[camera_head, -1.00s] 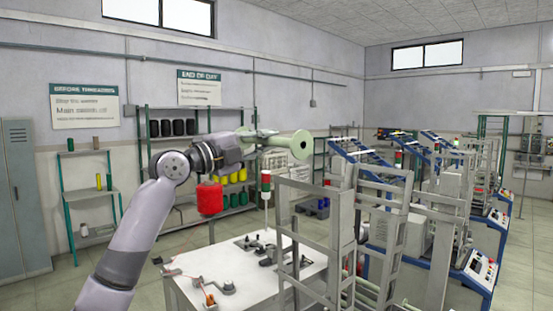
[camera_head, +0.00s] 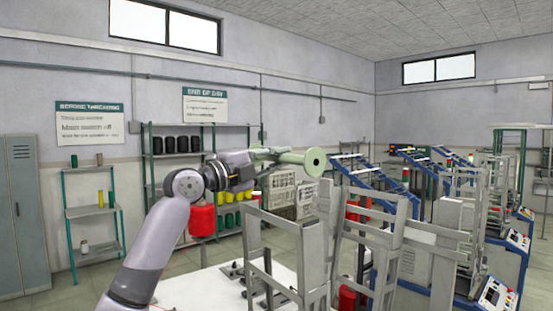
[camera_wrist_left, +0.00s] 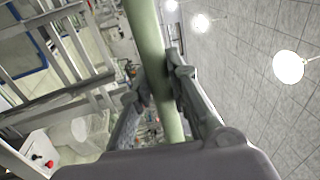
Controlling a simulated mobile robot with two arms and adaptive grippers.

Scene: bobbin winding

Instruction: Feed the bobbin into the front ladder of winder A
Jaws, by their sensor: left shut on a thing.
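The bobbin (camera_head: 315,161) is pale green with a round flange at its right end and a dark hole in it. My left gripper (camera_head: 262,160) is shut on the bobbin's shaft and holds it level in the air, above and left of the metal frames. In the left wrist view the green shaft (camera_wrist_left: 150,50) runs between the two fingers of my left gripper (camera_wrist_left: 155,95). The nearest grey ladder frame (camera_head: 323,235) of a winder stands below and right of the bobbin, apart from it. Which winder is A cannot be told. My right gripper is not in view.
A white-topped table (camera_head: 190,290) lies below my left arm. Several winders with blue sloped racks (camera_head: 365,172) stand on the right. Shelves with spools (camera_head: 183,145) line the back wall.

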